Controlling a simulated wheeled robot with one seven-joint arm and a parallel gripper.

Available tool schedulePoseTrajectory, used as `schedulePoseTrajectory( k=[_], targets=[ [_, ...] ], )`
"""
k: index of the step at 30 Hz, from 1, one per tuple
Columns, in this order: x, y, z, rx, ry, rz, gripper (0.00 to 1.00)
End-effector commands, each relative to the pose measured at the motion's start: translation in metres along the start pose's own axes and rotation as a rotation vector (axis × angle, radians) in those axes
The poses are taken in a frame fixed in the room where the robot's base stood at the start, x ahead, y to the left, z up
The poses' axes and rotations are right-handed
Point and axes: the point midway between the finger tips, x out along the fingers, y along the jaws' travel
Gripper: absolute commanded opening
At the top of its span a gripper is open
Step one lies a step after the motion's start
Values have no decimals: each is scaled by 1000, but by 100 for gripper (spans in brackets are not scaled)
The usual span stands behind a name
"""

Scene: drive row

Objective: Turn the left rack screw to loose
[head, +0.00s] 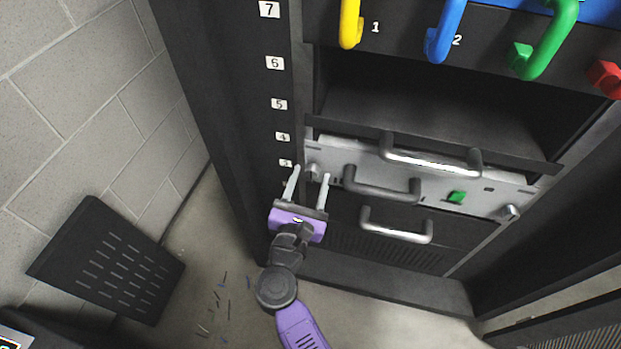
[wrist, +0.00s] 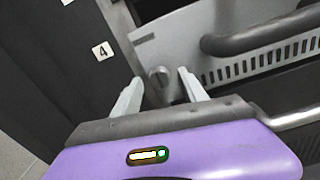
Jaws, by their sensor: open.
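The left rack screw (head: 312,169) is a small grey knob at the left end of a light grey panel (head: 340,156) in the rack. In the wrist view the screw (wrist: 160,84) shows between the two finger tips, with a gap visible on each side. My gripper (head: 310,174) is open in front of the screw, its pale fingers pointing at the panel. The wrist view also shows my gripper (wrist: 161,75) with nothing held. I cannot tell how deep the fingers reach around the screw. The right screw (head: 510,212) sits at the panel's other end.
Several grey bar handles stick out close to the right, including one on the panel (head: 382,190) and one below it (head: 396,228). The black rack post (head: 245,130) with number labels stands to the left. A slotted black plate (head: 108,260) leans at the wall.

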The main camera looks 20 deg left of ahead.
Motion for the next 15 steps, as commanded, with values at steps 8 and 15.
schedulePoseTrajectory(
  k=[8,15],
  targets=[
    [10,0,0,-1,0,1,50],
    [9,0,0,-1,0,1,29]
  ],
)
